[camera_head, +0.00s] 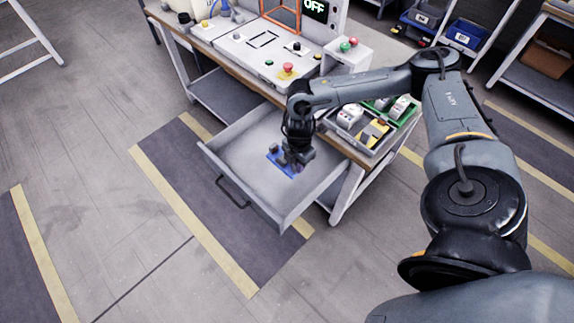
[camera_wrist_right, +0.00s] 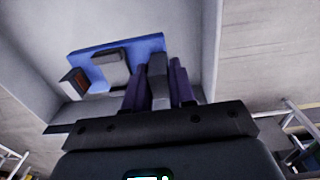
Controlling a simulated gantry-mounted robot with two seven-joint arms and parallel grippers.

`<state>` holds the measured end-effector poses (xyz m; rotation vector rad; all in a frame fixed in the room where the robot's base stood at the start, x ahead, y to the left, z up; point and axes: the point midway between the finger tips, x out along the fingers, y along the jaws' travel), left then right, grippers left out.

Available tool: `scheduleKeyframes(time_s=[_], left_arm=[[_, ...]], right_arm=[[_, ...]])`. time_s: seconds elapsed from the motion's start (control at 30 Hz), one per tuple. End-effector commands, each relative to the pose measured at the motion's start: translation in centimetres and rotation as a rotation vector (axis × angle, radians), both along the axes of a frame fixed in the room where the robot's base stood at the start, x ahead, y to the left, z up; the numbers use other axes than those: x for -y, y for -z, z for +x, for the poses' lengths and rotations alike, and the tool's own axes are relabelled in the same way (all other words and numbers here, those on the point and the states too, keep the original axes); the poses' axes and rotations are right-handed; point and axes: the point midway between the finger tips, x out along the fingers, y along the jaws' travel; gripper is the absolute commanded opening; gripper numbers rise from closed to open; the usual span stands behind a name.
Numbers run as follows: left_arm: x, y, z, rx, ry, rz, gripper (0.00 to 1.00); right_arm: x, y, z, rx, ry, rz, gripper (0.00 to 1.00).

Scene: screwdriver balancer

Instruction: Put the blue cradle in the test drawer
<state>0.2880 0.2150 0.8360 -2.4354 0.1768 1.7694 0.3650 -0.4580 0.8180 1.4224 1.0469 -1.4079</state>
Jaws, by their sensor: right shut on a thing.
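The blue cradle (camera_head: 272,158) is inside the open test drawer (camera_head: 235,150), near the middle of its light grey floor. In the right wrist view the cradle (camera_wrist_right: 146,44) is a flat blue plate with grey blocks on it. My right gripper (camera_head: 298,160) is over the cradle's right part. In the right wrist view its purple fingers (camera_wrist_right: 157,72) are shut around an upright grey part at the cradle's edge. I cannot tell whether the cradle touches the drawer floor. My left gripper is not in view.
The workbench (camera_head: 222,50) stands behind the drawer, with a grey control panel (camera_head: 262,48), a red button (camera_head: 288,68) and an "OFF" display (camera_head: 316,9). A tray of parts (camera_head: 372,150) sits right of the drawer. The drawer's left side is empty.

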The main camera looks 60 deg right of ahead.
Motion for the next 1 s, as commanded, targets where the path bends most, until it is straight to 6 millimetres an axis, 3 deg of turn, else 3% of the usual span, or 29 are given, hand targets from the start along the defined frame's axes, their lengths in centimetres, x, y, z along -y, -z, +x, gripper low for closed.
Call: scheduleKeyframes(time_s=[0.37, 0.73, 1.0], left_arm=[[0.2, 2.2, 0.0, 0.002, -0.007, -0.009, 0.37], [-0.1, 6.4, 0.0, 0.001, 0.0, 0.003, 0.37], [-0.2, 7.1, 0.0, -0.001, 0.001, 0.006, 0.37]], right_arm=[[0.0, 2.3, -0.4, 0.001, 0.0, 0.001, 0.0], [0.0, 5.8, -0.4, 0.002, 0.0, -0.001, 0.0], [0.0, 8.4, -0.5, -0.002, 0.0, 0.002, 0.0]])
